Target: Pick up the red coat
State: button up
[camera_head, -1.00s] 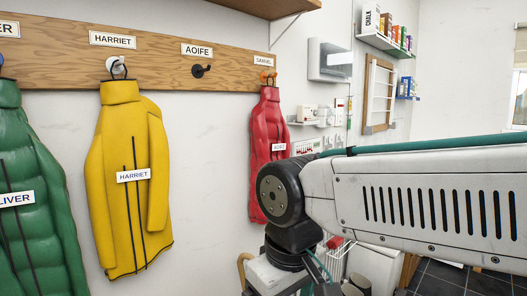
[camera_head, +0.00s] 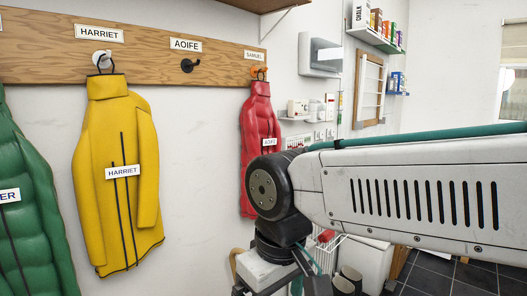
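The red coat (camera_head: 258,115) hangs from an orange hook (camera_head: 258,72) at the right end of the wooden rail. Its small tag (camera_head: 269,142) seems to read AOIFE, while the label above its hook (camera_head: 255,55) reads SAMUEL. My arm covers part of the coat's right side. My gripper is not clearly in view; only my arm's links show in front and to the right of the coat. The black hook (camera_head: 187,65) under the AOIFE label (camera_head: 186,44) is empty.
A yellow coat (camera_head: 104,190) tagged HARRIET and a green coat (camera_head: 32,235) hang to the left. Bare wall lies between the yellow and red coats. A small shelf (camera_head: 297,118), wire rack and white bin (camera_head: 363,262) stand beyond my arm.

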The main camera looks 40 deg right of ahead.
aim_at(261, 131)
jog(key=z, duration=0.5)
jog(key=k, duration=0.6)
jog(key=z, duration=1.25)
jog(key=i, duration=1.6)
jog(key=u, duration=0.25)
